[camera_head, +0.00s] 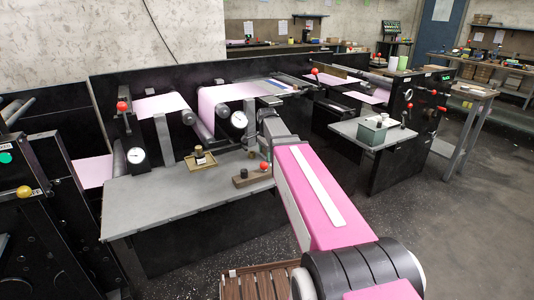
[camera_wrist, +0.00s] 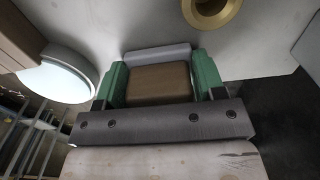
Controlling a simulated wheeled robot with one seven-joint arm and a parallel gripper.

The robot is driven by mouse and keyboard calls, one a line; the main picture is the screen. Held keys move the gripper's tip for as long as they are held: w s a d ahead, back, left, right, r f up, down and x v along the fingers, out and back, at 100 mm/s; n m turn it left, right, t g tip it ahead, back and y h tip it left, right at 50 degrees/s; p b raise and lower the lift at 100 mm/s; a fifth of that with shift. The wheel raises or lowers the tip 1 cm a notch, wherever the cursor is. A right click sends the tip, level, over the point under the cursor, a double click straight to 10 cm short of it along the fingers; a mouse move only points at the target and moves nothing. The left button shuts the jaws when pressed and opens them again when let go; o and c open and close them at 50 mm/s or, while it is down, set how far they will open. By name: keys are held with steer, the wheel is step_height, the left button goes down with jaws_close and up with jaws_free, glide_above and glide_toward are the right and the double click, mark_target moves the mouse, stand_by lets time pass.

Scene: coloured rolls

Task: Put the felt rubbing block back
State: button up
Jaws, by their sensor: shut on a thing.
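In the wrist view my gripper (camera_wrist: 160,68) has two green fingers, one on each side of a brown block with a pale grey strip along its far side, which looks like the felt rubbing block (camera_wrist: 157,86). The gripper is shut on it. In the head view my pink arm hides the gripper and the block. A grey table (camera_head: 165,205) stands in front of the press, left of my arm. On it is a brass-coloured tray (camera_head: 186,178) with a small dark-and-pale item on it.
A dark block with a red knob (camera_head: 264,166) stands on the table close to my arm. Dial gauges (camera_head: 137,156) and pink web (camera_head: 162,104) are behind. In the wrist view a brass ring (camera_wrist: 232,14) and a white disc (camera_wrist: 55,78) are near. The table's front left is clear.

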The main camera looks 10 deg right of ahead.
steer(key=o, duration=0.5)
steer(key=shift+f, duration=0.1)
steer(key=o, duration=0.5)
steer(key=shift+c, duration=0.2)
